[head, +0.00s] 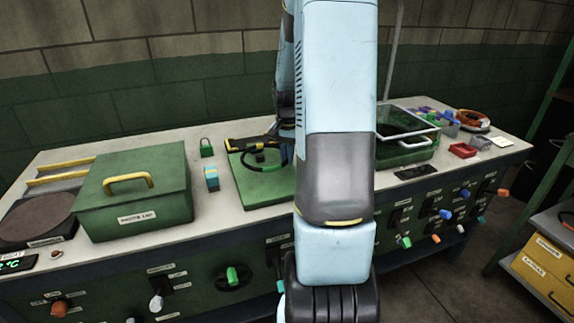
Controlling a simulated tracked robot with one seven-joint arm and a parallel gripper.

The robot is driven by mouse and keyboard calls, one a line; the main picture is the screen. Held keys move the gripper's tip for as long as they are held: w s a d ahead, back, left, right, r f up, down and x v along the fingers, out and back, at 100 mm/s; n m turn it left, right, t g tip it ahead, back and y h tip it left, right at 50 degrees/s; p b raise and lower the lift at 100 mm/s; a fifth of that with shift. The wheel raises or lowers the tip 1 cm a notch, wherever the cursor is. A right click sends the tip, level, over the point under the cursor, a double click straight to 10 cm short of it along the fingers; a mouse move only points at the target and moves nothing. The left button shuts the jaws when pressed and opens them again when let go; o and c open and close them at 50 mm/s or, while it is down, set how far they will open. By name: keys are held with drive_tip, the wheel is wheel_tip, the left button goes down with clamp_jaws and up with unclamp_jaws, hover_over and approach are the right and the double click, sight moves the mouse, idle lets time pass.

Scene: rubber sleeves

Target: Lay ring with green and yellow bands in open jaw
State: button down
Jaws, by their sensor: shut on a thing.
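A dark ring with a green stretch (246,164) shows above the green base plate (262,188) in the middle of the bench. Its right side runs in behind my arm, and its yellow band cannot be made out. My gripper (286,152) is mostly hidden behind my arm at the plate's right side; it is shut on the ring, though the fingertips are not clear. A black and yellow bar (240,143) lies along the back of the plate, with a small dark block (259,157) in front of it. I cannot tell which part is the open jaw.
A green lidded box (135,205) with a yellow handle stands left, beside a round dark plate (38,217).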

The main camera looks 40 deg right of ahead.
sight(286, 173)
drive_tip(key=shift+w+a+f, duration=0.1)
drive_tip(key=shift+w+f, duration=0.15)
drive_tip(key=shift+f, duration=1.65)
drive_tip(key=shift+f, duration=0.1)
drive_tip(key=c, duration=1.2)
unclamp_jaws()
